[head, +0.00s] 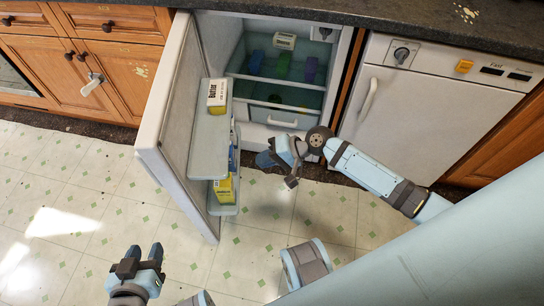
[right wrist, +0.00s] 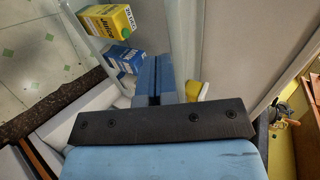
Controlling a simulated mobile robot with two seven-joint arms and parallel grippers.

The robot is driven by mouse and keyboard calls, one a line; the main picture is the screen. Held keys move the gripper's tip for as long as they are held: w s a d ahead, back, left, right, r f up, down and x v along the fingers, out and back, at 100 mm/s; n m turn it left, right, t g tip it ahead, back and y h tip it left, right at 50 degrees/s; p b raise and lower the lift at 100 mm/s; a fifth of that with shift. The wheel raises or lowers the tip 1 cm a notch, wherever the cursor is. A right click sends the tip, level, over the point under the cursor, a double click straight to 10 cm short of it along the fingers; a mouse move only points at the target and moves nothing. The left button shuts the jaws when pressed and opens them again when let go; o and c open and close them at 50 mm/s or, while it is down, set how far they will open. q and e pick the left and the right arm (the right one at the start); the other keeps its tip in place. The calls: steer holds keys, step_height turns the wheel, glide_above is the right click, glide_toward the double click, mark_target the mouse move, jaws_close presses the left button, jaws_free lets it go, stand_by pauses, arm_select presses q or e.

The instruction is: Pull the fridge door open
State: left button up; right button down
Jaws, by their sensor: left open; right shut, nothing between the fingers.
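The fridge door (head: 165,120) stands wide open, swung out to the left, its inner side with shelves facing the fridge interior (head: 280,75). My right gripper (head: 270,157) is in the gap between the door's inner side and the fridge opening. Its blue fingers show shut and empty in the right wrist view (right wrist: 165,78), close to the door's shelf items. I cannot tell whether it touches the door. My left gripper (head: 144,254) is open and empty over the floor, in front of the door.
Door shelves hold a butter box (head: 217,95), a yellow carton (head: 225,190) and a blue box (right wrist: 125,58). A white appliance (head: 430,110) stands right of the fridge. Wooden cabinets (head: 105,60) are at left under the dark counter (head: 400,20). The tiled floor (head: 70,200) is clear.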

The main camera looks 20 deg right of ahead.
mark_target(187, 175)
arm_select(q)
steer(key=shift+w+d+r+b, duration=0.1)
steer(key=shift+b, duration=0.45)
arm_select(e)
steer(key=r+x, duration=0.1)
steer(key=x, duration=0.7)
steer(key=shift+w+a+r, duration=0.25)
steer(key=shift+a+r, duration=0.1)
steer(key=shift+a, duration=0.05)
steer(key=a, duration=0.4)
steer(key=w+a+p, duration=0.1)
steer(key=a, duration=0.3)
steer(key=w+a+p, duration=0.1)
steer(key=a, duration=0.4)
steer(key=shift+w, duration=0.1)
arm_select(q)
steer(key=shift+a, duration=0.3)
steer(key=shift+d, duration=0.1)
arm_select(e)
steer(key=shift+d, duration=0.15)
